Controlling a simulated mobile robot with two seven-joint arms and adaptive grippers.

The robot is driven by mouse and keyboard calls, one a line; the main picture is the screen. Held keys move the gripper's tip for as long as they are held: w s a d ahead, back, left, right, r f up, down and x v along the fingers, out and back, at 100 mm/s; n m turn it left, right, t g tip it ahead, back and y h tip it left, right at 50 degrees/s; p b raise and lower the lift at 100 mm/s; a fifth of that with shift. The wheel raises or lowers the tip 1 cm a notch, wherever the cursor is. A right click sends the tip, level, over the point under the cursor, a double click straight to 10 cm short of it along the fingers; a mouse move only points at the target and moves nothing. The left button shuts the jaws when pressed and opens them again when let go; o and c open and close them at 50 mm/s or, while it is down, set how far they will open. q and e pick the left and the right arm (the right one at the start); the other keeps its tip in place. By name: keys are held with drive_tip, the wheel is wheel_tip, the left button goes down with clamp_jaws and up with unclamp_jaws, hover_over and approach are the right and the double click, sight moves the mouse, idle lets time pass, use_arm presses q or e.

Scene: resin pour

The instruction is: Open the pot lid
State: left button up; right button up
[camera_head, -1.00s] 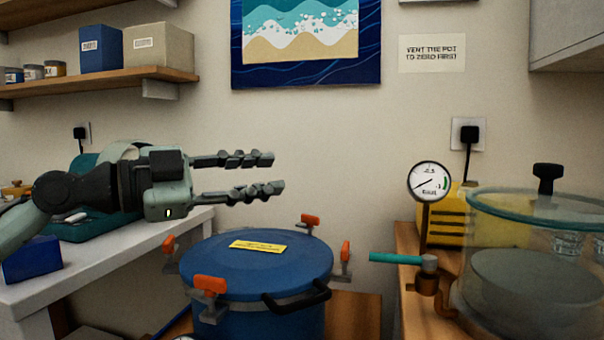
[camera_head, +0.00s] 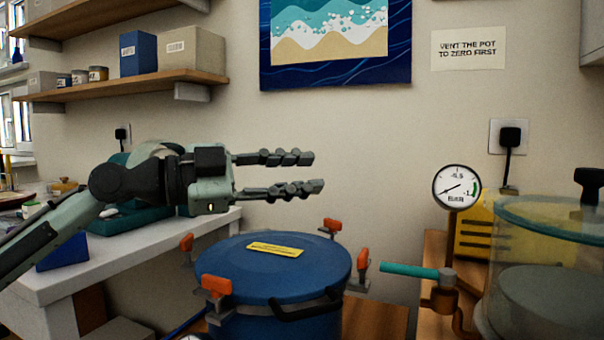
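The pot is blue, and its round blue lid (camera_head: 228,262) sits flat on it, with a yellow label (camera_head: 275,250) on top. Orange-handled clamps stand around the rim: one at front left (camera_head: 216,287), one at left (camera_head: 186,243), one at the back (camera_head: 332,225) and one at right (camera_head: 362,260). A black handle (camera_head: 306,306) is at the front right of the pot. My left gripper (camera_head: 318,172) is above and behind the lid, pointing right, its two fingers apart with nothing between them.
A round gauge (camera_head: 457,187) and a teal-handled valve (camera_head: 410,271) stand right of the pot, beside a glass-lidded clear chamber (camera_head: 550,240). A white bench (camera_head: 130,255) is at left, with a wooden shelf (camera_head: 130,87) above.

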use_arm(q)
clamp_jaws()
idle(0.3)
